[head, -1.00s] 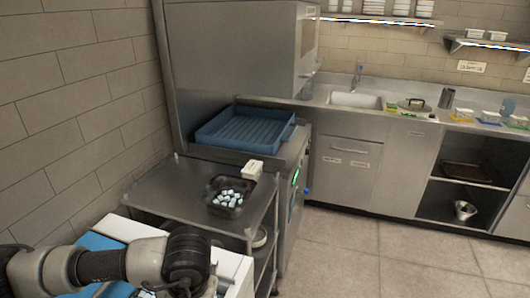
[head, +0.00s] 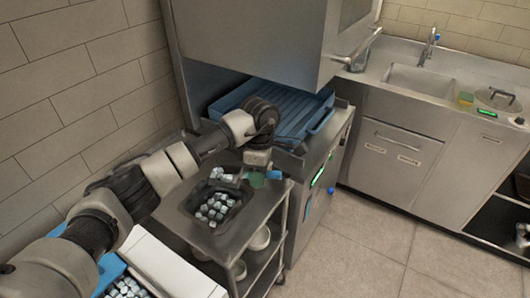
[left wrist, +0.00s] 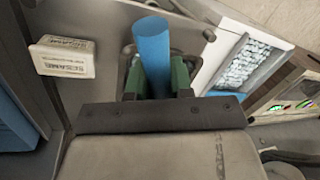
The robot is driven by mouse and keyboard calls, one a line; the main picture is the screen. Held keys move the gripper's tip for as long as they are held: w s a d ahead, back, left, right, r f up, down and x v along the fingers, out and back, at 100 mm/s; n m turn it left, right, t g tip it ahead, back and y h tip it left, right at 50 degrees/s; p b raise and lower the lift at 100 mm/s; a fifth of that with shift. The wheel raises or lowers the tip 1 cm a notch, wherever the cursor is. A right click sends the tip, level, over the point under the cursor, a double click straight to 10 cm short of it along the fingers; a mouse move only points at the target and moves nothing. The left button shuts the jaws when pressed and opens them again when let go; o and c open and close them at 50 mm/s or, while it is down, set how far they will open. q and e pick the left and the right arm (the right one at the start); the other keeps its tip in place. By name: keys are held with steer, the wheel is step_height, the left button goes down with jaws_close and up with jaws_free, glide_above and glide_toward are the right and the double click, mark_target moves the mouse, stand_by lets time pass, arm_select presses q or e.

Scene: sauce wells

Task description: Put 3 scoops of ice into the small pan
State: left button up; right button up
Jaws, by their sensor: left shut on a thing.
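The small pan (head: 184,208) is dark and holds several pale ice cubes (head: 216,208). It stands on the steel cart. My left gripper (head: 260,178) is above the cart at the pan's far right corner. It is shut on a blue handle (head: 274,174), which also stands between the green fingers in the left wrist view (left wrist: 152,50). The scoop's bowl is not clear. The ice bin (head: 110,274) is at the lower left. My right gripper is not in view.
A white box marked sesame (left wrist: 62,57) lies on the cart (head: 222,244) near the gripper. A blue rack (head: 310,120) sits behind, under the raised steel hood (head: 265,45). A sink (head: 420,80) is at the right. The floor right of the cart is clear.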

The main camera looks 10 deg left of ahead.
arm_select(q)
steer(key=shift+w+d+r+n, duration=0.1)
steer(key=shift+w+d+n, duration=0.1)
steer(key=shift+w+n, duration=0.3)
steer(key=a+r+h+p, duration=0.1)
steer(key=h, duration=0.1)
steer(key=a+r+t+h+p, duration=0.1)
steer(key=r+h, duration=0.1)
steer(key=h, duration=0.1)
steer(key=a+r+h+p, duration=0.1)
steer(key=a+r+h, duration=0.1)
steer(key=shift+s, duration=0.4)
steer(key=h+b, duration=0.1)
steer(key=a+b, duration=0.1)
steer(key=a+h+b, duration=0.1)
steer(key=shift+s+a+r+m+t+h+b, duration=0.25)
steer(key=shift+s+r+m+t+h+b, duration=0.05)
steer(key=shift+r+m+t, duration=0.1)
steer(key=shift+s+a+r+h+b, duration=0.1)
steer(key=shift+a+r+h+b, duration=0.5)
steer(key=shift+r+h, duration=0.1)
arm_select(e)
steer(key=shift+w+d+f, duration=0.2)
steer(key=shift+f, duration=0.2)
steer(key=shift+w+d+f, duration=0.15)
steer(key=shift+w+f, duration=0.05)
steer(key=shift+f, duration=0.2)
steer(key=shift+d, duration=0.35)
